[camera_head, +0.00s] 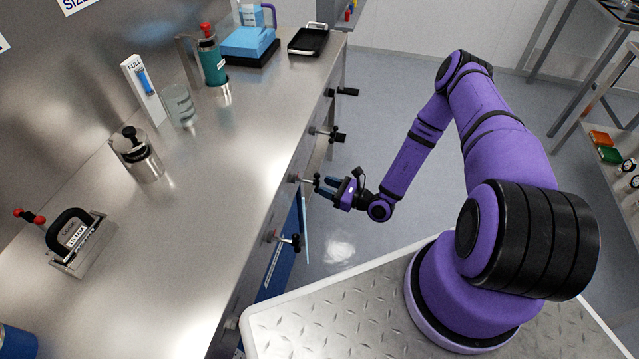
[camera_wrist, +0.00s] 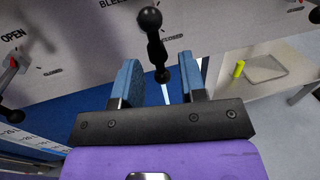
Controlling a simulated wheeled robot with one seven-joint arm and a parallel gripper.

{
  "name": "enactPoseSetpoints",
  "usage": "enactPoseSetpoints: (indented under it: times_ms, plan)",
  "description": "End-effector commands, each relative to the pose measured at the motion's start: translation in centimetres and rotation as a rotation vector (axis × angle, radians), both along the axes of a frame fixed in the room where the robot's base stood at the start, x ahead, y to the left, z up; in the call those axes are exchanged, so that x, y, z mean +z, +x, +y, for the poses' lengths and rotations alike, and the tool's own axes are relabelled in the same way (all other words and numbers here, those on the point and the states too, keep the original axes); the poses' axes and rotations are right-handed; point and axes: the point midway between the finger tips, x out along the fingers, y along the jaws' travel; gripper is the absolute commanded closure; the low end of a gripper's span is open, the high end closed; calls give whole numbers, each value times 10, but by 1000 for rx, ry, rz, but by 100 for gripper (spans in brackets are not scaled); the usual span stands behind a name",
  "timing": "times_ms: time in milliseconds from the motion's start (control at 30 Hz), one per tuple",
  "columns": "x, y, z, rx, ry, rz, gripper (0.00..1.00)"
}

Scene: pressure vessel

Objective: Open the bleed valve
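The bleed valve has a black bar handle with a ball at each end (camera_wrist: 155,42), under a panel label reading "BLEE", cut off at the frame's top. In the wrist view the handle stands nearly upright, and its lower ball shows between the two blue finger pads of my gripper (camera_wrist: 163,85). The fingers are apart, with a gap visible on both sides of the ball. In the head view my gripper (camera_head: 322,184) is at the bench front, by a valve stem (camera_head: 305,180); its handle is largely hidden there.
Other black-handled valves stick out of the bench front: one nearer (camera_head: 290,240), two farther (camera_head: 332,134) (camera_head: 345,92). In the wrist view a neighbouring valve (camera_wrist: 12,68) with an "OPEN" label is at left. A blue panel (camera_head: 277,262) is below the bench.

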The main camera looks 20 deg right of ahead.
Motion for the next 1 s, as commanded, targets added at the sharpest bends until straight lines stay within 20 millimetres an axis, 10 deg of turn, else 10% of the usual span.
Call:
enactPoseSetpoints:
  times_ms: [400, 1000]
  plan:
    - [0, -46, -46, -4, -1, -1, 62]
    - [0, -51, -50, -3, 0, -1, 62]
